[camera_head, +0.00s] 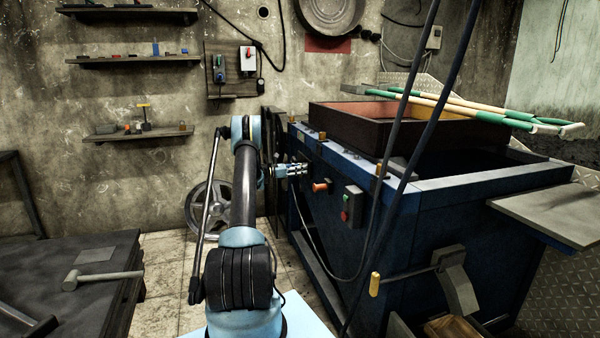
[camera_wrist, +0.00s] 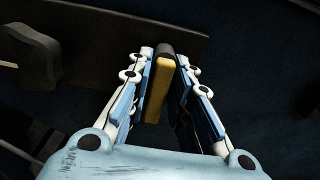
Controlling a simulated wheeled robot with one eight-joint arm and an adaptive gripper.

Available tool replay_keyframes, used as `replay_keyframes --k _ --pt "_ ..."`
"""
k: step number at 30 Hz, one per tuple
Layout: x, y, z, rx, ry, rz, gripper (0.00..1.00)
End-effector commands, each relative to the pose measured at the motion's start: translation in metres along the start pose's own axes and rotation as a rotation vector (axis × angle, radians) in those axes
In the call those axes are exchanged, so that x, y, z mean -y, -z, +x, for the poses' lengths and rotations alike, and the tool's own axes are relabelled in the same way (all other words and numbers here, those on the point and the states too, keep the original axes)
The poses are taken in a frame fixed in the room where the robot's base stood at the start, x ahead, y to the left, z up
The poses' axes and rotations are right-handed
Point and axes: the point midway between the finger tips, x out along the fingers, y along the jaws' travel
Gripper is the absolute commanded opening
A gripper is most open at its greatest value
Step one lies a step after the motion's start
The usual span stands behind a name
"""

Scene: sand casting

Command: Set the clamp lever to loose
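The clamp lever appears as a yellow bar with a dark end (camera_wrist: 158,88) in the wrist view. It stands between the two fingertips of my gripper (camera_wrist: 163,70). The left finger lies right along the bar, and a thin dark gap shows by the right finger. Whether both fingers press on it cannot be told. In the head view my gripper (camera_head: 292,170) is at the near left end of the blue moulding machine (camera_head: 440,215), and the lever between its fingers is not clear there.
An orange knob (camera_head: 320,187) and a switch box with red and green buttons (camera_head: 351,206) sit just right of my gripper. A cable hangs below. A handwheel (camera_head: 207,208) stands behind on the left. A workbench with a mallet (camera_head: 103,277) is at the lower left.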

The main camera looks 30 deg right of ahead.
Motion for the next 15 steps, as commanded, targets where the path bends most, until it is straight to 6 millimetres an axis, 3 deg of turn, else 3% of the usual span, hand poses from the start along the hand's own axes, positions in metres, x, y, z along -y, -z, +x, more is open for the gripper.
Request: replay_keyframes --k 8,15 --pt "-0.0017 -0.0003 -0.0005 0.0 -0.002 0.038 0.0" --pt "-0.0044 -0.0006 -0.0007 0.0 -0.003 0.175 0.0"
